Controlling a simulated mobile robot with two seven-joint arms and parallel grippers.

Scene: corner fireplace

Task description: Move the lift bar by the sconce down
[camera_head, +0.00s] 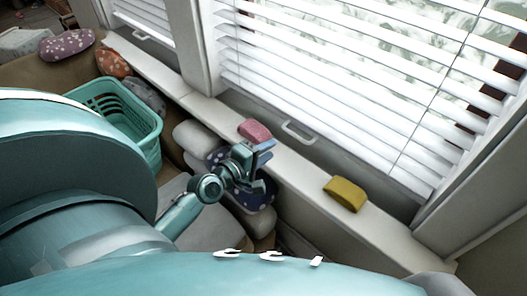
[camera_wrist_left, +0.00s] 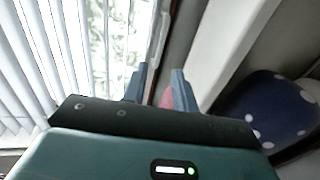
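A white lift bar (camera_head: 298,132) sits low on the frame of the near window, just above the sill. A second white lift bar (camera_head: 143,33) shows on the window farther left. No sconce is in view, so I cannot tell which bar is by it. My left gripper (camera_head: 264,166) is over the inner edge of the sill, left of and below the nearer bar in the picture, apart from it. In the left wrist view the left gripper's two fingers (camera_wrist_left: 160,86) stand apart with nothing held between them. My right gripper is not in view.
A pink block (camera_head: 255,131) lies on the sill (camera_head: 300,172) beside my left gripper; a yellow block (camera_head: 345,194) lies farther right. White blinds (camera_head: 330,80) hang over the window. A teal basket (camera_head: 125,105) and a dotted dark blue cushion (camera_wrist_left: 268,108) are below the sill.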

